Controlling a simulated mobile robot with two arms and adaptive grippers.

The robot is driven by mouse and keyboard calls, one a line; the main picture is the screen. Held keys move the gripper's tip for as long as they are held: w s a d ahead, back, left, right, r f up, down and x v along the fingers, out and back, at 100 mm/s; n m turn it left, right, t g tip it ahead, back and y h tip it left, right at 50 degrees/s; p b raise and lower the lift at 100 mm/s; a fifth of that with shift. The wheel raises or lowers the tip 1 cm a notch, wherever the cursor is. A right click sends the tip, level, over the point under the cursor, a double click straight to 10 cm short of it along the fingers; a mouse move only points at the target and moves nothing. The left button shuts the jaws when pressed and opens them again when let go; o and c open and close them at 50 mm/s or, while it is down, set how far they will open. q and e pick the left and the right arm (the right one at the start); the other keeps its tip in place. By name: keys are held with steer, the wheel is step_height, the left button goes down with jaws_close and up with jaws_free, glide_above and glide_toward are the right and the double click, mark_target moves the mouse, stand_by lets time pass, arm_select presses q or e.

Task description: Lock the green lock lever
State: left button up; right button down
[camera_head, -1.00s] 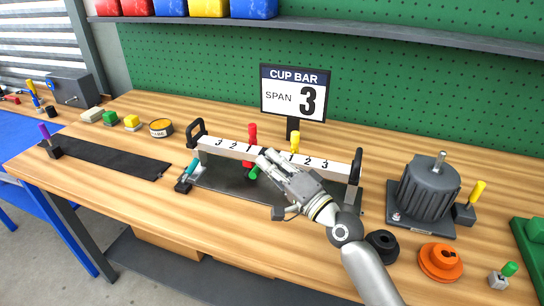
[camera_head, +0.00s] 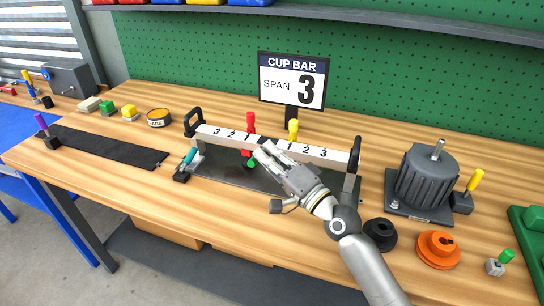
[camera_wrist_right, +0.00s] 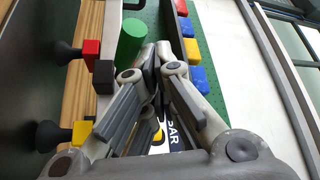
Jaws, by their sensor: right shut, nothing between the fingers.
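The green lever (camera_head: 251,163) shows in the head view below the numbered white bar (camera_head: 225,133), near the bar's middle and under a red handle (camera_head: 250,122). It is partly hidden, so I cannot tell its full position. A green cylinder (camera_wrist_right: 132,40) stands close to the fingertips in the right wrist view. My right gripper (camera_head: 262,152) is shut and empty, in front of the bar, with its fingertips just right of the green lever. I cannot tell whether they touch. It also shows in the right wrist view (camera_wrist_right: 156,62). My left gripper is not in view.
A yellow handle (camera_head: 293,130) stands behind the bar, and a sign (camera_head: 291,80) reads CUP BAR SPAN 3. A teal-handled clamp (camera_head: 187,164) sits at the bar's left end. A grey motor (camera_head: 426,180), black ring (camera_head: 380,234) and orange ring (camera_head: 438,249) stand at right.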

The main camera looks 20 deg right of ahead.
steer(key=v, duration=1.2)
stand_by(0.6)
